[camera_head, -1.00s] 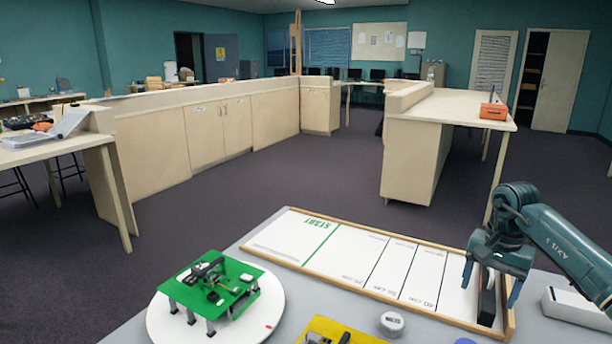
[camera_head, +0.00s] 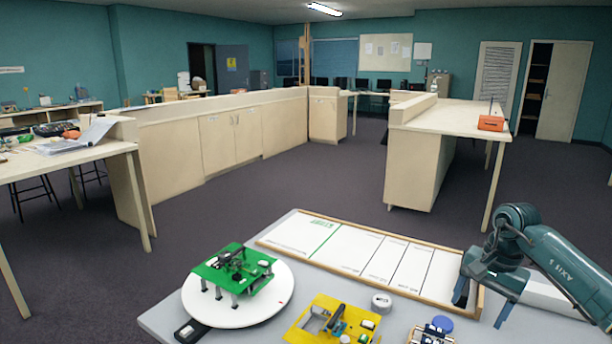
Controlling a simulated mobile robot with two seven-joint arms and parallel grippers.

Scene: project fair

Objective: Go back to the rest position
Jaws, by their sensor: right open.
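My right gripper (camera_head: 480,302) is above the right end of the white marked track board (camera_head: 348,246) on the grey table. Its two fingers point down and are spread apart, and I see nothing held between them. The dark object that stood at the board's right end is hidden behind the gripper now. My left gripper is not in view.
A green board device (camera_head: 234,268) stands on a white round turntable (camera_head: 278,302). A yellow board device (camera_head: 322,318), a small white round jar (camera_head: 381,302) and a blue-capped item (camera_head: 441,324) lie near the front. A white box (camera_head: 548,296) is behind my right arm.

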